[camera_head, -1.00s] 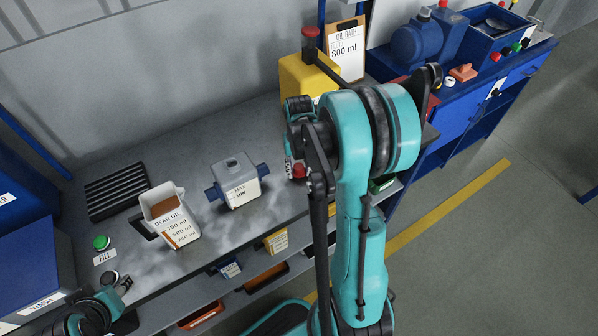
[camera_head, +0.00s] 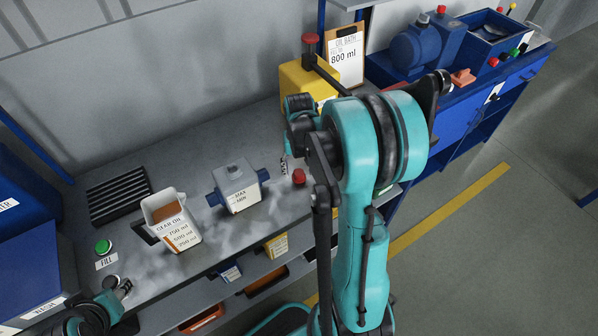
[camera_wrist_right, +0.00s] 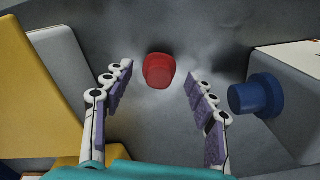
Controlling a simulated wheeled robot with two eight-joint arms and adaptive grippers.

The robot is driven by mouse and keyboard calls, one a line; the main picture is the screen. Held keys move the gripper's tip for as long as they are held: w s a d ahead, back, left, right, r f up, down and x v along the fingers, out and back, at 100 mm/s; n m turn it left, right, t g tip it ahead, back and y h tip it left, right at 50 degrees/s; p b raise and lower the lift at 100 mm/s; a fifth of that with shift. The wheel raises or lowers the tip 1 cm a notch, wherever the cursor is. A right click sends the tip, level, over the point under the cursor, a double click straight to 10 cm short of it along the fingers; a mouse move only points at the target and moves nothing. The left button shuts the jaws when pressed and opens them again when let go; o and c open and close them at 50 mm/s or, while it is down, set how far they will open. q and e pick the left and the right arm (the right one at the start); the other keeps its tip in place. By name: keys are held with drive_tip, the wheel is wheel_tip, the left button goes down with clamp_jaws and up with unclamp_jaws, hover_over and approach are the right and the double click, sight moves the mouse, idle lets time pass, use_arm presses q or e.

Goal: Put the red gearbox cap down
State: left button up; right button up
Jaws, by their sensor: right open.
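The red gearbox cap (camera_head: 299,178) stands on the grey bench top, to the right of the grey gearbox (camera_head: 236,178) with blue side stubs. My right gripper (camera_head: 284,166) is beside the cap in the head view, mostly hidden behind its own arm. In the right wrist view the red cap (camera_wrist_right: 159,70) lies ahead of and between the two spread fingers of my right gripper (camera_wrist_right: 160,77), touching neither. The gearbox's blue stub (camera_wrist_right: 257,95) is close to the right finger. My left gripper (camera_head: 124,288) is at the lower left, small and partly cut off.
A yellow container (camera_head: 295,80) with a red-topped lever stands behind my right arm. A white gear oil jug (camera_head: 172,222) and a black ribbed tray (camera_head: 118,196) are left of the gearbox. A green button (camera_head: 103,246) sits farther left. The bench front is clear.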

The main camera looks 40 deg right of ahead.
sight(299, 174)
wheel_tip(299, 174, up, 9)
drive_tip(key=p, duration=0.3)
use_arm(q)
wheel_tip(299, 174, up, 4)
drive_tip(key=shift+f, duration=0.25)
use_arm(e)
drive_tip(key=s+a+r+n+t, duration=0.3)
drive_tip(key=s+a, duration=0.1)
drive_tip(key=a, duration=0.5)
drive_tip(key=s+a+r+n+t, duration=0.2)
drive_tip(key=s+a+r+t, duration=0.1)
drive_tip(key=a, duration=0.7)
drive_tip(key=shift+s+a+r+n+t, duration=0.2)
drive_tip(key=shift+s+r+n+t, duration=0.3)
drive_tip(key=shift+s, duration=0.45)
use_arm(q)
drive_tip(key=shift+c, duration=0.3)
use_arm(e)
drive_tip(key=shift+f, duration=0.15)
drive_tip(key=shift+c, duration=0.3)
